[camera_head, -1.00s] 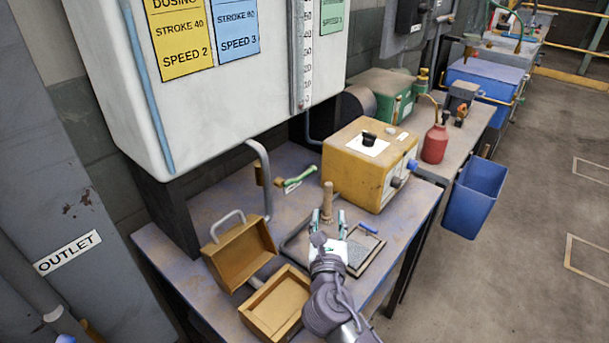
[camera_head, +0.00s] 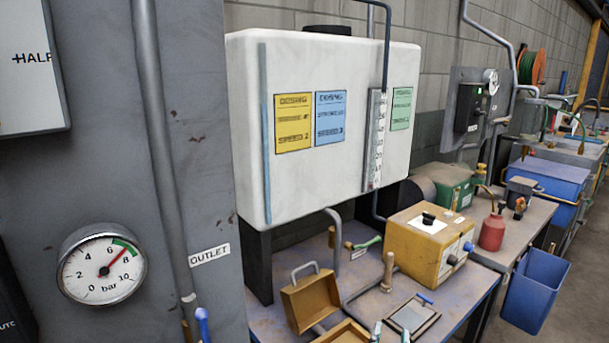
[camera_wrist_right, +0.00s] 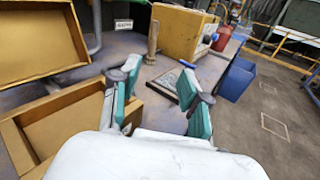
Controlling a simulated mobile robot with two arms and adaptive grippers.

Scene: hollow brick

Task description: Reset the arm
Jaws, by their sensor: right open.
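My right gripper (camera_wrist_right: 160,105) is open and empty in the right wrist view, its teal-padded fingers apart above the workbench. In the head view only the tips of my right gripper (camera_head: 391,332) show at the bottom edge, just below the framed dark plate (camera_head: 411,316). The plate also shows between and beyond the fingers in the right wrist view (camera_wrist_right: 170,82). An open wooden box (camera_wrist_right: 65,125) lies to the left of the fingers. My left gripper is not in view.
The bench (camera_head: 262,320) holds a yellow box (camera_head: 420,250), a wooden peg (camera_head: 388,270) and an open brown case (camera_head: 310,300). A white tank (camera_head: 330,70) hangs above it. A blue bin (camera_head: 535,290) hangs at the right. A pressure gauge (camera_head: 101,263) is at the left.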

